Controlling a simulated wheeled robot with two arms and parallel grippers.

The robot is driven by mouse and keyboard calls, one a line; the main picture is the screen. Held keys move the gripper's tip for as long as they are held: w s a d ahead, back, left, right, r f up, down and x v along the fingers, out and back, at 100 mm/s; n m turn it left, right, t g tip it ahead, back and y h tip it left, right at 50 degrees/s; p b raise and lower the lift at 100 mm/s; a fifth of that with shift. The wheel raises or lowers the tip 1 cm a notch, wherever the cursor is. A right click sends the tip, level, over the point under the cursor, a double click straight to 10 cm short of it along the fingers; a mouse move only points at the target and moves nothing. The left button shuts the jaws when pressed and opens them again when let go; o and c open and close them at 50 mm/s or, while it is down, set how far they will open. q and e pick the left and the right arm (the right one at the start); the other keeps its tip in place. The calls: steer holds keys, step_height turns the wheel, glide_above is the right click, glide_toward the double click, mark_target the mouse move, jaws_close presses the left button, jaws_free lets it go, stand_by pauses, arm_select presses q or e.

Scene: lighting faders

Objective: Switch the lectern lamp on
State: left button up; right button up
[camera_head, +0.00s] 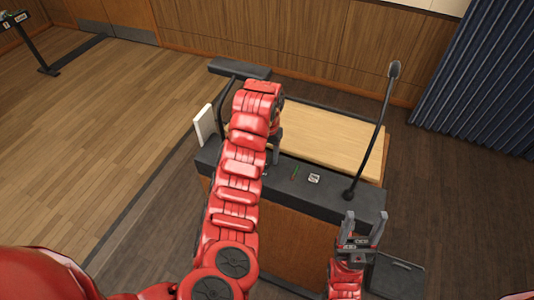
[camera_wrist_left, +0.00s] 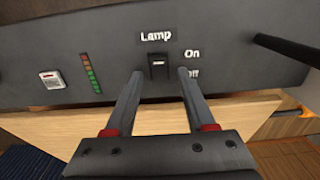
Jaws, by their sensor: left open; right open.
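The lamp switch (camera_wrist_left: 158,66) is a small black rocker on the dark lectern panel, under the word "Lamp". The "On" label is at its upper right; the lower label is partly covered by a finger. I cannot tell which way the rocker is set. My left gripper (camera_wrist_left: 160,74) is open, with one fingertip on each side of the switch in the picture; contact is not clear. In the head view, my left gripper (camera_head: 274,148) is partly hidden by its arm. The dark lamp (camera_head: 240,68) stands at the lectern's far left. My right gripper (camera_head: 362,224) is open and empty.
A gooseneck microphone (camera_head: 380,120) rises from the panel's right side. A green-red level strip (camera_wrist_left: 91,73) and a pale square button (camera_wrist_left: 52,79) are on the panel. The wooden lectern top (camera_head: 335,140) is bare where visible. A white board (camera_head: 203,125) stands at the left.

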arm_select(q)
steer(key=shift+c, duration=0.2)
jaws_close()
steer(key=shift+a+f, duration=0.1)
steer(key=shift+a+t+b, duration=0.1)
steer(key=shift+t+b, duration=0.35)
steer(key=shift+t, duration=0.15)
steer(key=shift+s+t+h+b, duration=0.15)
steer(key=shift+t+h+b, duration=0.15)
steer(key=shift+t+b, duration=0.4)
steer(key=shift+s+r+b, duration=0.15)
steer(key=shift+r+b, duration=0.05)
steer(key=shift+b, duration=0.2)
